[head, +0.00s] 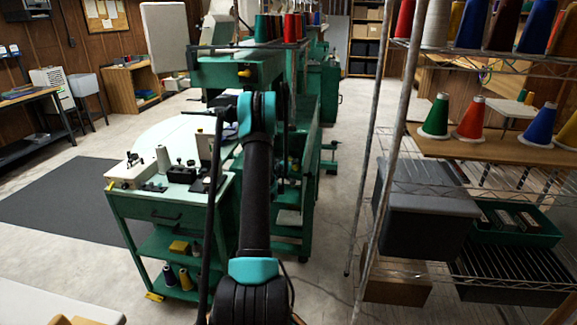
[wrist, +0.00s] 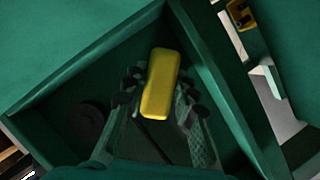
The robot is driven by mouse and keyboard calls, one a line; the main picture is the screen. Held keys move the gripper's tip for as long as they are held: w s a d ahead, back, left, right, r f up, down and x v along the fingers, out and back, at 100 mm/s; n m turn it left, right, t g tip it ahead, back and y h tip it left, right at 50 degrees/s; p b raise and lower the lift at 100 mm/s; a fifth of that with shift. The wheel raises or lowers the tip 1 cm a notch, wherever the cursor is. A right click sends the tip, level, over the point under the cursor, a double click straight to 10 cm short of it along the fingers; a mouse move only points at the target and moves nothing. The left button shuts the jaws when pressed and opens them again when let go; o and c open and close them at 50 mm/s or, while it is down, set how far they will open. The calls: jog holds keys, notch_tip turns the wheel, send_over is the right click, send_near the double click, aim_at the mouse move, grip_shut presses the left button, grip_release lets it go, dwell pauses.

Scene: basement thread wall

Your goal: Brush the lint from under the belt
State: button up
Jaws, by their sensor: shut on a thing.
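In the wrist view, my gripper (wrist: 160,94) is shut on a yellow block (wrist: 160,75) with rounded edges. The dark fingers press on its two long sides. I cannot tell whether it is the brush; no bristles show. The block is over a dark green-walled recess (wrist: 205,65). A dark round part (wrist: 88,120), like a pulley, lies in shadow at the left. A thin dark strip (wrist: 150,138) runs below the block; I cannot tell whether it is the belt. No lint can be made out. In the head view my gripper is hidden behind my arm and the green machine (head: 240,70).
A green trolley (head: 170,200) with small tools and spools stands left of my arm. A wire shelf (head: 480,150) with thread cones and bins stands at the right. A dark mat (head: 70,205) lies on the floor at the left. Bare floor shows between machine and shelf.

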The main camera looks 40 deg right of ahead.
jog(key=shift+w+a, duration=1.45)
jog(key=shift+w, duration=0.25)
jog(key=shift+w+a, duration=1.45)
jog(key=shift+w, duration=0.3)
jog(key=shift+w+a, duration=1.45)
jog(key=shift+w, duration=0.25)
jog(key=s+a, duration=0.4)
jog(key=shift+a, duration=0.3)
jog(key=shift+s+a, duration=1)
jog(key=shift+a, duration=0.15)
jog(key=shift+w, duration=0.1)
